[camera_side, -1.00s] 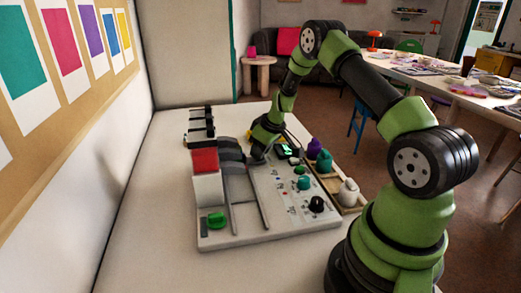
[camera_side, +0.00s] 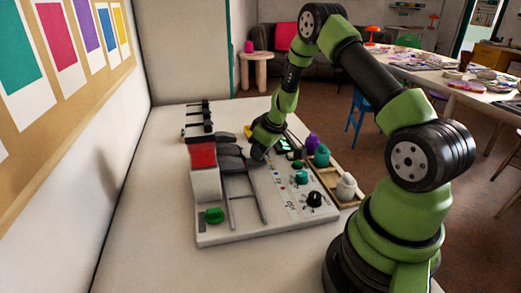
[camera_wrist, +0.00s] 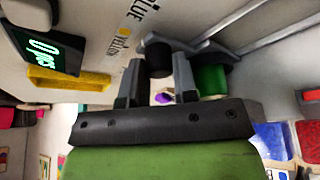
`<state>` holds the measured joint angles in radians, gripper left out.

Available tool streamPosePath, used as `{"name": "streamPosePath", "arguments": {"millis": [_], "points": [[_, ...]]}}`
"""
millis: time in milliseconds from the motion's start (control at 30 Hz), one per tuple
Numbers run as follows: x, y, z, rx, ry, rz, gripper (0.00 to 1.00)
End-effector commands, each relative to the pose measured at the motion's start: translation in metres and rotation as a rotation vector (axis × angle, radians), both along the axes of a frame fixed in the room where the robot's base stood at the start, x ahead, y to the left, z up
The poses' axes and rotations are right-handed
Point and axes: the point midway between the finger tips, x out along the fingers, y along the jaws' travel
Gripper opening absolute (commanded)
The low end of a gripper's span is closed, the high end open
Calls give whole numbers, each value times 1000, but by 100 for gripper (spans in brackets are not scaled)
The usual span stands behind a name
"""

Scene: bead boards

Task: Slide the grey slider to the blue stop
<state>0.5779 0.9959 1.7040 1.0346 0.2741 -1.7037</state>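The white board (camera_side: 285,228) carries two long rails (camera_side: 263,200) in the side view. My gripper (camera_side: 257,154) is low over the board beside the far end of these rails; its fingertips are hidden there. In the wrist view my gripper (camera_wrist: 160,82) has its two fingers apart. A dark round knob (camera_wrist: 156,58) shows at their tips, between them; I cannot tell if they touch it. It may be the grey slider's handle, but this is unclear. A printed BLUE label (camera_wrist: 146,16) is close by. I cannot make out the blue stop.
Teal (camera_side: 302,177) and black (camera_side: 314,199) knobs are at right, near a wooden tray (camera_side: 348,200). A yellow bar (camera_wrist: 68,79) and lit display (camera_wrist: 45,48) lie beside the gripper.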

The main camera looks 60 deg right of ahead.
Motion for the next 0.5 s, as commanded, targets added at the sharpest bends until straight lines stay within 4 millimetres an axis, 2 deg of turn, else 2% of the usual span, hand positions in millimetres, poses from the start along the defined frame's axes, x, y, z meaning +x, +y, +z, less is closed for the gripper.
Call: {"name": "streamPosePath", "arguments": {"millis": [33,100,367,500], "points": [[1,0,1,-1,-3,2,38],[1,0,1,0,-2,1,52],[0,0,1,-1,-1,0,52],[-3,-1,9,-1,-2,0,52]]}}
